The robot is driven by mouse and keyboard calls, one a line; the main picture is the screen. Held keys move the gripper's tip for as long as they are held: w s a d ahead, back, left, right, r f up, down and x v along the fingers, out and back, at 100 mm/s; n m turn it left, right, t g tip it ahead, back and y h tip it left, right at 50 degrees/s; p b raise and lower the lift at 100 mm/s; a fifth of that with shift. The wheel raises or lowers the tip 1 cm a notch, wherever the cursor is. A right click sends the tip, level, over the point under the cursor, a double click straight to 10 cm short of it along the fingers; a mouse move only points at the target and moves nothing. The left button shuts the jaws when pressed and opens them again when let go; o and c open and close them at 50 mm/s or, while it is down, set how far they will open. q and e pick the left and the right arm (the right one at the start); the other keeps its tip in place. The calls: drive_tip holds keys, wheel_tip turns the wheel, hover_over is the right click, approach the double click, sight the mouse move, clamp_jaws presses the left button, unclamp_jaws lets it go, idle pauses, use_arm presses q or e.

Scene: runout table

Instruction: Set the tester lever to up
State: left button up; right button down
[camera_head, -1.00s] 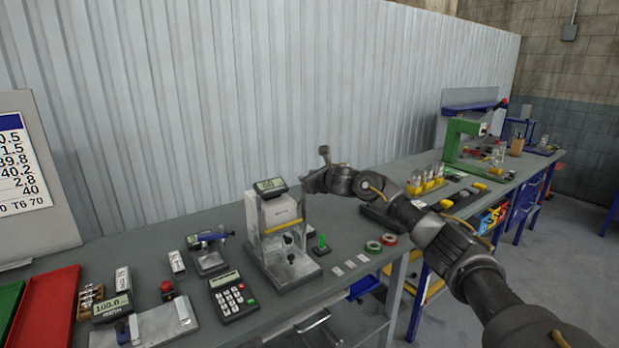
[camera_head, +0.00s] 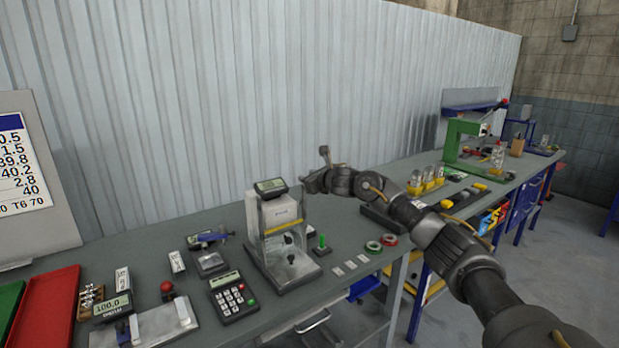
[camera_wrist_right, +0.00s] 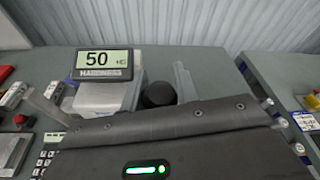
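The tester (camera_head: 277,218) is a pale box on a metal stand with a clear front guard, mid-table in the head view. In the right wrist view its dark-framed display (camera_wrist_right: 100,64) reads 50 and says hardness. A round black knob (camera_wrist_right: 158,94), apparently the lever's end, shows just right of the tester; the lever's arm is hidden, so I cannot tell its angle. My right gripper (camera_head: 314,174) is beside the tester's upper right. In the wrist view two grey fingers stand apart on either side of the knob, not closed on it. My left gripper is not in view.
A calculator-like keypad (camera_head: 233,297), a red-knobbed fixture (camera_head: 160,322) and a red tray (camera_head: 50,308) lie left of the tester. Tape rolls (camera_head: 374,247) lie to its right. A green press (camera_head: 462,142) stands far right. The corrugated wall is close behind.

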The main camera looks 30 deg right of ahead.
drive_tip(key=c, duration=1.4)
unclamp_jaws()
drive_tip(key=shift+a+f, duration=0.1)
drive_tip(key=shift+f, duration=0.1)
drive_tip(key=o, duration=0.3)
drive_tip(key=shift+w+f, duration=0.1)
drive_tip(key=shift+w, duration=0.15)
drive_tip(key=shift+o, duration=0.2)
drive_tip(key=b+v, duration=0.3)
drive_tip(key=v, duration=0.8)
